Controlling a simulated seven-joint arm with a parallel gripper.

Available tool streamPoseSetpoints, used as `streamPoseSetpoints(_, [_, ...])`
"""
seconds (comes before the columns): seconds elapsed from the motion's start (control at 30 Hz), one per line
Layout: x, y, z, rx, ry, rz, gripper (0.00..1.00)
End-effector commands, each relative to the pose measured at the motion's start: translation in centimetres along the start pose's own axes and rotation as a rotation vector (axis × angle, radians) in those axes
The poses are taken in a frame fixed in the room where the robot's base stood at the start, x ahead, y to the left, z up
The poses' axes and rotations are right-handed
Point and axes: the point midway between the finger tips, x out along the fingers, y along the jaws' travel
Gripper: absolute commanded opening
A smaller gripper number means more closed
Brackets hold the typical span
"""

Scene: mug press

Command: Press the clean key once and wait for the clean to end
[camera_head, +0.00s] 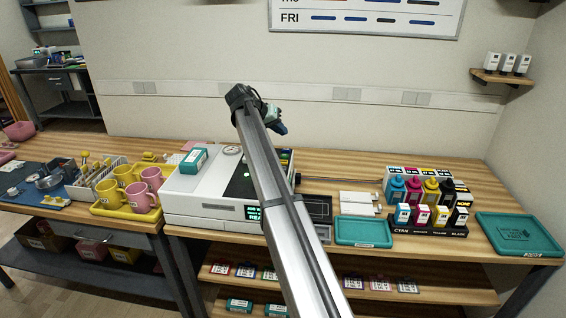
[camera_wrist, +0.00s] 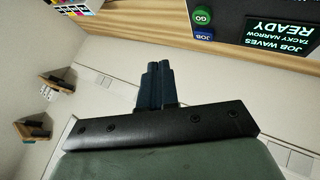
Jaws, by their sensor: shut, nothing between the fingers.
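The white machine (camera_head: 190,205) stands on the wooden bench in the head view, partly hidden behind my arm. In the wrist view its dark panel shows a green GO key (camera_wrist: 202,16), a blue JOB key (camera_wrist: 203,36) and a screen (camera_wrist: 280,38) reading "JOB WAVES", "READY" and "TACKY NARROW". I cannot make out a key marked clean in either view. My gripper (camera_head: 281,129) is up above the back of the machine, apart from it. In the wrist view my gripper (camera_wrist: 158,70) is shut, with its fingers together and empty.
A yellow tray (camera_head: 105,211) with pink and yellow mugs stands left of the machine. A teal box (camera_head: 193,161) sits on the machine's top. The air around my gripper is clear.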

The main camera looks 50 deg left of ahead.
Motion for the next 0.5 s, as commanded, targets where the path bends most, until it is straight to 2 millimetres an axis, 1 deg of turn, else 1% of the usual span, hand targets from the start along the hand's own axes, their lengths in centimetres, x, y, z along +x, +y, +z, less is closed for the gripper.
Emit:
streamPoseSetpoints(0.27, [0.5,-0.3,0.4,0.0,0.0,-0.001,0.0])
streamPoseSetpoints(0.5, [2.0,-1.4,1.5,0.0,-0.002,0.0,0.0])
